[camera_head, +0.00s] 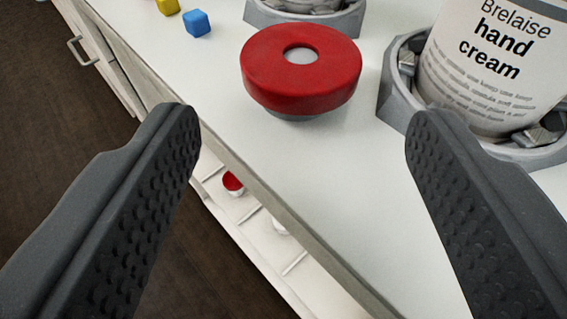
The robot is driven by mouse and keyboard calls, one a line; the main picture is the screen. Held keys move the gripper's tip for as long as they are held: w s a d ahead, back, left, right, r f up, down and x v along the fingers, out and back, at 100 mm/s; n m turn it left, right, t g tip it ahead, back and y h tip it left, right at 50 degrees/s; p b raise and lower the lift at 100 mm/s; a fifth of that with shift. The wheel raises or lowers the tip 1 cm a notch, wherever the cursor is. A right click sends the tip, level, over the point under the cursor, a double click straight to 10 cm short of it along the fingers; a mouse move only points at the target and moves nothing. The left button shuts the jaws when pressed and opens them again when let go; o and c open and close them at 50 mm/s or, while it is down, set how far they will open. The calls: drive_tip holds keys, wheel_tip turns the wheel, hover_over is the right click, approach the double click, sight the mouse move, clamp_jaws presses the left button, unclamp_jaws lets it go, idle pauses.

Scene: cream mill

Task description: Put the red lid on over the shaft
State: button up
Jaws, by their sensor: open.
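The red lid (268,77) is a thick round disc with a hole in its middle. It rests on a small grey base, only partly visible beneath it, on the white worktop. A pale round surface shows through the hole. My gripper (300,130) is open and empty, with one dark, studded finger at the left and the other at the right. The lid lies ahead of the fingers, roughly centred between them and not touching either. I cannot make out a shaft for certain in this view.
A white hand cream container (490,75) stands in a grey holder (392,100) at the right, close to the right finger. Another grey holder (262,14) is cut off at the top. The worktop's edge runs diagonally below the lid.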

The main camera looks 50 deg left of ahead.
sight(302, 52)
drive_tip(key=b+x, duration=0.1)
drive_tip(key=x, duration=0.8)
drive_tip(key=c, duration=0.6)
drive_tip(key=shift+r, duration=0.2)
drive_tip(key=shift+r+p, duration=1.15)
drive_tip(key=shift+p, duration=0.1)
